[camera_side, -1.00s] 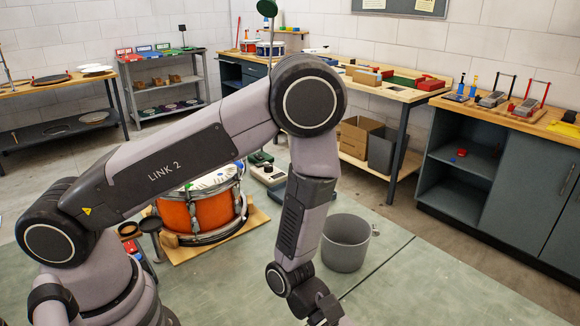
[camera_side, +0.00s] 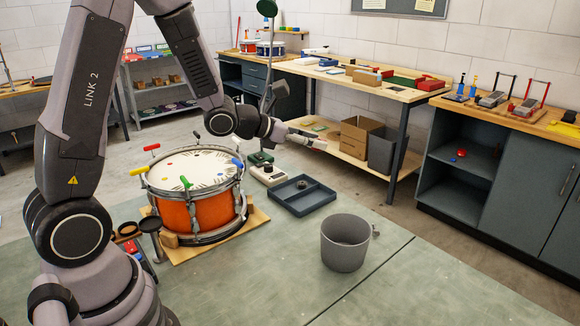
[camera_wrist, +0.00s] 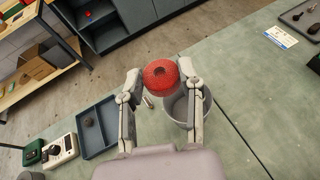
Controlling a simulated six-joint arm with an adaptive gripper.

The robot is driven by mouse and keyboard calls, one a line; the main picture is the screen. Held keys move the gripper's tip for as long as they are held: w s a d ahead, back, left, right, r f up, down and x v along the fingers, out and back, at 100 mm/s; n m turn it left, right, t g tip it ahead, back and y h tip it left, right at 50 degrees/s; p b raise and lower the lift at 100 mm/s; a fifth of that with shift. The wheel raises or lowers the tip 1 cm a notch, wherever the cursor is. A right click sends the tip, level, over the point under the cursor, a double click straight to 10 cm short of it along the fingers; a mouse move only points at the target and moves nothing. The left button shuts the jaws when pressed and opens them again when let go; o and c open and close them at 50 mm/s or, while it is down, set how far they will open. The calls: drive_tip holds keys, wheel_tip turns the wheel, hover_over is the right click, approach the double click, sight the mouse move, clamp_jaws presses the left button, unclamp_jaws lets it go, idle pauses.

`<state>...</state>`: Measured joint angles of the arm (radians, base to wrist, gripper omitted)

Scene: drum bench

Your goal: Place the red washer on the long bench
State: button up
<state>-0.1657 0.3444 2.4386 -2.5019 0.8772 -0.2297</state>
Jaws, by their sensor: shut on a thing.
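In the side view my gripper (camera_side: 316,142) is stretched out to the right above the floor, left of the long bench; the washer cannot be made out there. The long wooden-topped bench (camera_side: 413,96) runs along the back wall, with boxes and trays on its top and a lower shelf.
A drum (camera_side: 200,212) stands on a wooden base at the left. A grey bin (camera_side: 345,245) and a blue-grey divided tray (camera_side: 302,198) are on the green surface below my gripper. A dark cabinet (camera_side: 520,175) stands at the right.

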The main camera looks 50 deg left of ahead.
drive_tip(key=shift+a+r, duration=0.3)
drive_tip(key=shift+a, duration=0.3)
drive_tip(key=s+d+f+m+g+h, duration=0.3)
drive_tip(key=d+f, duration=0.2)
drive_tip(key=d, duration=0.3)
drive_tip(key=s+d+f+m+g+h, duration=0.2)
drive_tip(key=s+d+f+m, duration=0.15)
drive_tip(key=d, duration=0.55)
drive_tip(key=s+d+f+m+g+h, duration=0.25)
drive_tip(key=d+f, duration=0.25)
drive_tip(key=d, duration=0.3)
drive_tip(key=s+d+f+m+g+h, duration=0.1)
drive_tip(key=s+d+f+m+g, duration=0.45)
drive_tip(key=s+d, duration=0.4)
drive_tip(key=shift+n, duration=0.25)
drive_tip(key=w+d+f, duration=0.2)
drive_tip(key=d+f, duration=0.1)
drive_tip(key=w+d+f, duration=0.2)
drive_tip(key=d+f, duration=0.1)
drive_tip(key=w+d+f, duration=0.2)
drive_tip(key=d+f, duration=0.1)
drive_tip(key=shift+w+d+f, duration=0.2)
drive_tip(key=shift+w+d, duration=0.1)
drive_tip(key=shift+w, duration=0.1)
drive_tip(key=shift+w+d+f, duration=0.15)
drive_tip(key=shift+f, duration=0.1)
drive_tip(key=shift+w+d+f, duration=0.1)
drive_tip(key=shift+f, duration=0.8)
drive_tip(key=shift+w+d+f, duration=0.1)
drive_tip(key=shift+f, duration=0.8)
